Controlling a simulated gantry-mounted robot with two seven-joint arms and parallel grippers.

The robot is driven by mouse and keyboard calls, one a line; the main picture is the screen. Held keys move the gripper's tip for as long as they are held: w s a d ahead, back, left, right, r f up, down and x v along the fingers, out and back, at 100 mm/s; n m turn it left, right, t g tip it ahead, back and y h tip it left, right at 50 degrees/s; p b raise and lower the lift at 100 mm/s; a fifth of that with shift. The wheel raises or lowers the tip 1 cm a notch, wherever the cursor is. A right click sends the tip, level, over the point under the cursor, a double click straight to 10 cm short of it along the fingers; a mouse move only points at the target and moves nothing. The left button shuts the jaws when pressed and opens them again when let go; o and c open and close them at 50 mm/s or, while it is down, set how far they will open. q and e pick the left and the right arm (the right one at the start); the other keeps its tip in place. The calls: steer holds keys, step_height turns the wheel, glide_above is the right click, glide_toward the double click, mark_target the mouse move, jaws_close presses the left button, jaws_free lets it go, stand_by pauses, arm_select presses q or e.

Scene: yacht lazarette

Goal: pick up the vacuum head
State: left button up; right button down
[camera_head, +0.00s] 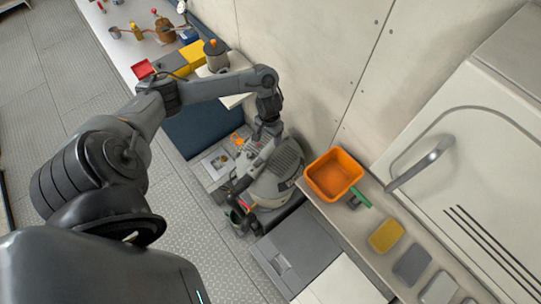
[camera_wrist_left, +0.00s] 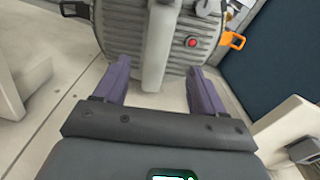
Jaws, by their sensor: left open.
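The vacuum head (camera_head: 287,160) is a grey, ribbed, rounded cover on top of a pale grey machine body (camera_head: 272,192) low by the wall. In the left wrist view the vacuum head (camera_wrist_left: 190,62) shows ribs, a red button and a light grey upright bar, which looks like its handle (camera_wrist_left: 157,45). My left gripper (camera_head: 254,156) is over the machine's left side. In the left wrist view its two fingers (camera_wrist_left: 157,76) are open, on either side of the bar, with gaps showing. My right gripper is out of view.
An orange bin (camera_head: 334,174) stands on the counter right of the machine, near yellow and grey pads (camera_head: 387,236). A grey lidded box (camera_head: 296,250) is in front. A bench with tools (camera_head: 150,40) is at the back left. Open floor (camera_head: 200,225) lies left.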

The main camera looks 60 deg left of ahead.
mark_target(270, 148)
arm_select(q)
steer(key=shift+d+f, duration=0.15)
steer(key=shift+f, duration=4.75)
steer(key=c, duration=1.3)
steer(key=shift+r, duration=0.1)
jaws_close()
